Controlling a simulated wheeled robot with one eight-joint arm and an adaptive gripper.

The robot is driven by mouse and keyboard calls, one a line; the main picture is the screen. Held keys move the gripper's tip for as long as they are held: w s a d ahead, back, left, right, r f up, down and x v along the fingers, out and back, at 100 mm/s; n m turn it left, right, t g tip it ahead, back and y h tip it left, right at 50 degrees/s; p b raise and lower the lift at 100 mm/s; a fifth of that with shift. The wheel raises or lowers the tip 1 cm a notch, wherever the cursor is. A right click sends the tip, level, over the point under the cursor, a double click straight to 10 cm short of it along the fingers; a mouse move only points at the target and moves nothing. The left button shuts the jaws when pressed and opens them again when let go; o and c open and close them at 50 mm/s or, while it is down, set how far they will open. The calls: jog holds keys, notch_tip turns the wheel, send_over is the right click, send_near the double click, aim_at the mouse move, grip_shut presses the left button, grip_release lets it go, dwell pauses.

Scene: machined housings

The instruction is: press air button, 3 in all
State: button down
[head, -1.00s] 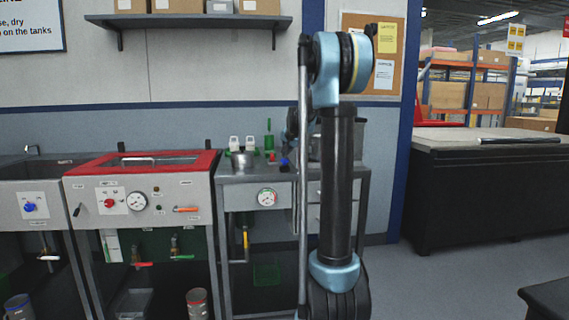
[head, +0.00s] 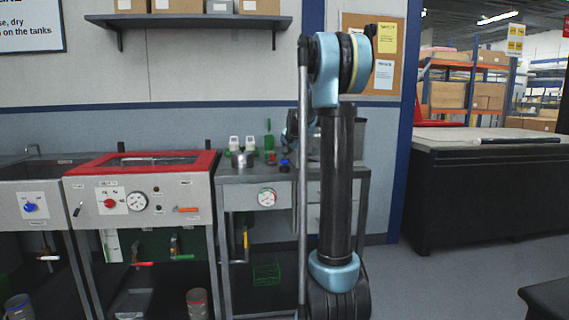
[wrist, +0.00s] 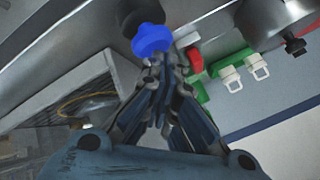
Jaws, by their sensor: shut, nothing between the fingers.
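My gripper (wrist: 172,62) is shut and empty in the wrist view, its fingertips close together. A round blue knob or button (wrist: 152,40) on a dark stem is just beyond the fingertips; whether they touch it I cannot tell. A small red part (wrist: 195,60) sits just right of the fingertips. In the head view the blue-topped thing (head: 284,163) stands on the grey bench (head: 230,178), left of my arm. My gripper is mostly hidden behind my arm there. No label tells which part is the air button.
Green holders with white clips (wrist: 231,78) and a metal pot (wrist: 275,18) are near the gripper. A pressure gauge (head: 267,198) is on the bench front. A red-topped tank (head: 140,163) stands to the left. Clear floor (head: 440,280) lies to the right.

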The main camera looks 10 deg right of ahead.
jog(key=shift+f, duration=0.45)
dwell(0.4)
jog(key=shift+r, duration=1.2)
jog(key=shift+r, duration=0.1)
jog(key=shift+r, duration=2.45)
notch_tip(320, 180, up, 4)
jog(key=shift+f, duration=0.2)
dwell(0.4)
